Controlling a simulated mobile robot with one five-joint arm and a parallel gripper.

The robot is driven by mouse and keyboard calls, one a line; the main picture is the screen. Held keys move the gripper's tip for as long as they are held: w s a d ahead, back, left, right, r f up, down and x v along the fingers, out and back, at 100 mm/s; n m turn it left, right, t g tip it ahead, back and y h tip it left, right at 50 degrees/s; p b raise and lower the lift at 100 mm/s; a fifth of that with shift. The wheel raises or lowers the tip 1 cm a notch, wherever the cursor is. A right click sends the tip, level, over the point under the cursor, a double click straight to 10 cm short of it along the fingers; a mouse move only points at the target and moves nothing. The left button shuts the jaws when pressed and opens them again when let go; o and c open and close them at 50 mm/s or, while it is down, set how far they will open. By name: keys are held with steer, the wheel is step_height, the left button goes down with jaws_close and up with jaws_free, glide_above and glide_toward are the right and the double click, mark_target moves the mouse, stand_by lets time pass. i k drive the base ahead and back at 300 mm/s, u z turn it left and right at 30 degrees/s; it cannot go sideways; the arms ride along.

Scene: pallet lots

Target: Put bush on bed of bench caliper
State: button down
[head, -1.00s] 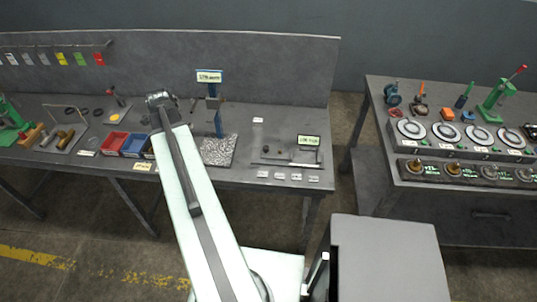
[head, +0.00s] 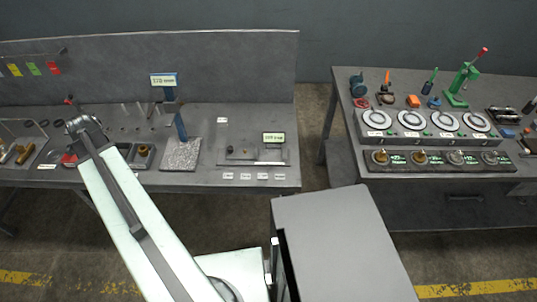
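The bench caliper (head: 262,162) looks to be the low flat device with a small lit display (head: 273,137) on the left bench. A small dark piece (head: 230,149) is at the left part of its bed; I cannot tell whether it is a fixed part. Brass-coloured round pieces (head: 380,157) sit in a row on a dark stand on the right bench, and others (head: 23,154) lie on a tray at far left; I cannot tell which is the bush. My gripper (head: 80,122) is over the left bench, left of the caliper; its fingers are too small to read.
A granite plate (head: 181,155) with a post and display stands left of the caliper. Small white labels (head: 245,176) line the bench front. The right bench holds round dials (head: 409,119) and a green press (head: 462,82). A floor gap separates the benches.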

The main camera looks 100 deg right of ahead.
mark_target(273, 156)
steer(key=k, duration=0.8)
steer(key=u, duration=0.85)
